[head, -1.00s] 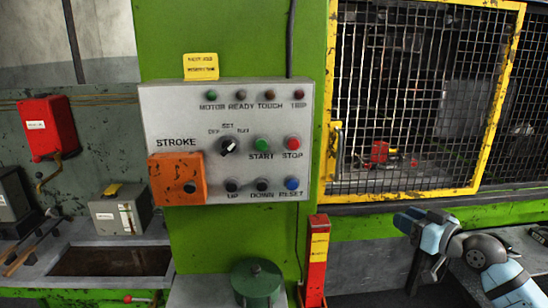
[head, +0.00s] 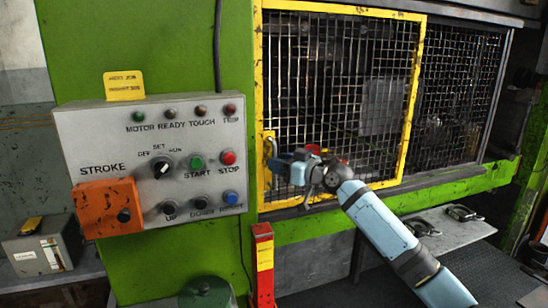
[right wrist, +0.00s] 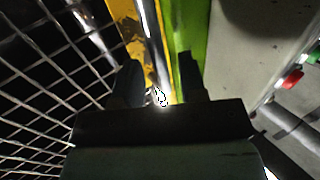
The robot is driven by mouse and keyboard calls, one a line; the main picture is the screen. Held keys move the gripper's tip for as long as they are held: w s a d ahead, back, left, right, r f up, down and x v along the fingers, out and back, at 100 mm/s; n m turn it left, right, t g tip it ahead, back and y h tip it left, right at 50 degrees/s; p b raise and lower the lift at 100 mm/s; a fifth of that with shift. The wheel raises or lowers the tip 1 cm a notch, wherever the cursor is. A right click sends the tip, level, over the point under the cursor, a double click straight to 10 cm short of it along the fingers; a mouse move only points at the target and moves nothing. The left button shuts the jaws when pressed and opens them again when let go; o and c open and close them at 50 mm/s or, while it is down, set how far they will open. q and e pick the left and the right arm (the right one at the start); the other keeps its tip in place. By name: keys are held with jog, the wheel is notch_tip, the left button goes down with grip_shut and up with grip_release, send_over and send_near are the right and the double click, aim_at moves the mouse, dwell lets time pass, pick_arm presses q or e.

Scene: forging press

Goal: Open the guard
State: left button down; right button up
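The guard (head: 409,110) is a yellow-framed wire mesh door on the green press. Its left edge lies against the green post, and it looks closed. A yellow handle (head: 270,146) stands on the left side of its frame. My right gripper (head: 278,166) is at this handle. In the right wrist view my right gripper (right wrist: 158,78) has its two dark fingers apart, with the yellow frame and a shiny upright bar showing between them. I cannot tell whether the fingers touch the bar. My left gripper is not in view.
A control panel (head: 110,150) with buttons, lamps and an orange box is left of the guard. A red post (head: 263,262) stands below it. A grey bench (head: 440,228) is at the lower right. A green ledge (head: 450,190) runs under the guard.

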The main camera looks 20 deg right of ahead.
jog(key=shift+x, duration=1.1)
grip_shut()
jog(key=shift+d, duration=0.1)
